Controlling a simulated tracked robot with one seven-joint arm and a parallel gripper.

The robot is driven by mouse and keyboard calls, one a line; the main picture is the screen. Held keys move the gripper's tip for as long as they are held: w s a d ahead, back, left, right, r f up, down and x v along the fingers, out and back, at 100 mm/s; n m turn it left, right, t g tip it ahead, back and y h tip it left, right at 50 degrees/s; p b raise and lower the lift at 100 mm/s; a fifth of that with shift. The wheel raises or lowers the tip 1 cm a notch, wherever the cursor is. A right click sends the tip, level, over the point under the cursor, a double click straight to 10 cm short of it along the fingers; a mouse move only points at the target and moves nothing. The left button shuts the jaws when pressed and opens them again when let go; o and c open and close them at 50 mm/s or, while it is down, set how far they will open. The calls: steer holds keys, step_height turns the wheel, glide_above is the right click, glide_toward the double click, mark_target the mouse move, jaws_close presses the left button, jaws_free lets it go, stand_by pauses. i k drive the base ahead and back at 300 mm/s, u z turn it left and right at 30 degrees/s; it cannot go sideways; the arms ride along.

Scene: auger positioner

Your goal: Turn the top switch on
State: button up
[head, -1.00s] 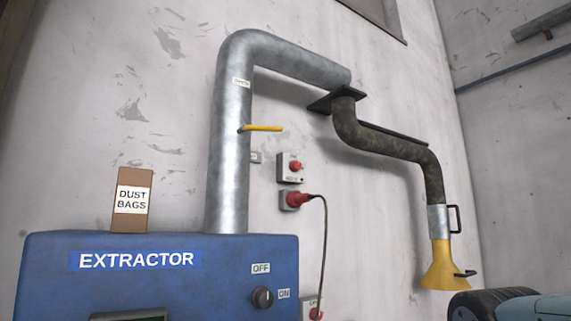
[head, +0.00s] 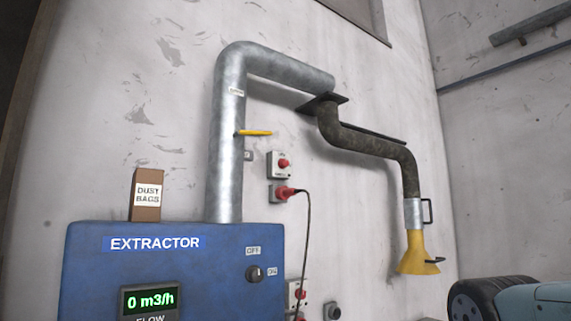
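A grey wall box with a red knob (head: 284,164) is the upper one of a pair on the wall, right of the large pipe. Its small lettering cannot be read. Directly below it, a red plug (head: 285,193) with a dark cable sits in a second box. A black rotary knob (head: 254,274) is on the blue extractor's front, with an OFF label above it and an ON label to its right. Its exact pointing direction is hard to tell. My gripper is not in view.
The blue extractor (head: 85,260) stands at lower left, its display (head: 150,300) reading 0 m3/h. A dust bags box (head: 147,194) is on top. A yellow lever (head: 254,133) sticks out from the pipe (head: 226,150). A yellow hood (head: 417,255) hangs at right. More boxes (head: 298,294) sit low on the wall.

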mark_target(283, 163)
steer(key=z, duration=0.1)
steer(key=i, duration=0.9)
steer(key=u, duration=0.1)
